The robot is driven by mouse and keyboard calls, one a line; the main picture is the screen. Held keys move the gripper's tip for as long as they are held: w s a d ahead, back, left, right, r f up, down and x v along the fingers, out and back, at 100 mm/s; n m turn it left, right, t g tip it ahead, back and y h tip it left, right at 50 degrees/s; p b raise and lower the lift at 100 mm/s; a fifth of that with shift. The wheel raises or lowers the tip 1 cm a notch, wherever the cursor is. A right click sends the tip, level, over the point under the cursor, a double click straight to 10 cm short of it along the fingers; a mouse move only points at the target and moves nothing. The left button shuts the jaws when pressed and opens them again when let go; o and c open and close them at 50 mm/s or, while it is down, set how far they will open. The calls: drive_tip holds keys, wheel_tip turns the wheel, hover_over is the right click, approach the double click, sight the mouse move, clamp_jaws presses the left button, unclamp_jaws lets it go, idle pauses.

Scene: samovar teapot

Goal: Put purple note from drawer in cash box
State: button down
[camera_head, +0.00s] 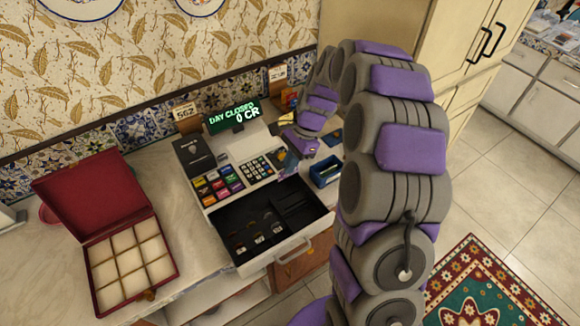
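The cash register (238,153) stands on the counter, and its screen reads "DAY CLOSED 0 CR". Its black-lined drawer (229,225) is pulled open, with coins in the front compartments and dark slots behind. I cannot make out a purple note in it. An open red box (96,265) with pale square compartments stands left of the register; the compartments look empty. A small blue open box (325,171) sits right of the register. I cannot tell which is the cash box. My gripper (287,163) is above the register's right side, small and partly hidden by my arm; its fingers are unclear.
The counter (176,198) has free room between the red box and the register. A tiled, papered wall (140,65) closes the back. A tall cream cabinet (460,45) stands at the right. A patterned rug (490,290) lies on the floor.

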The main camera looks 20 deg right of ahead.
drive_tip(key=shift+r+p, duration=1.15)
drive_tip(key=shift+r, duration=0.65)
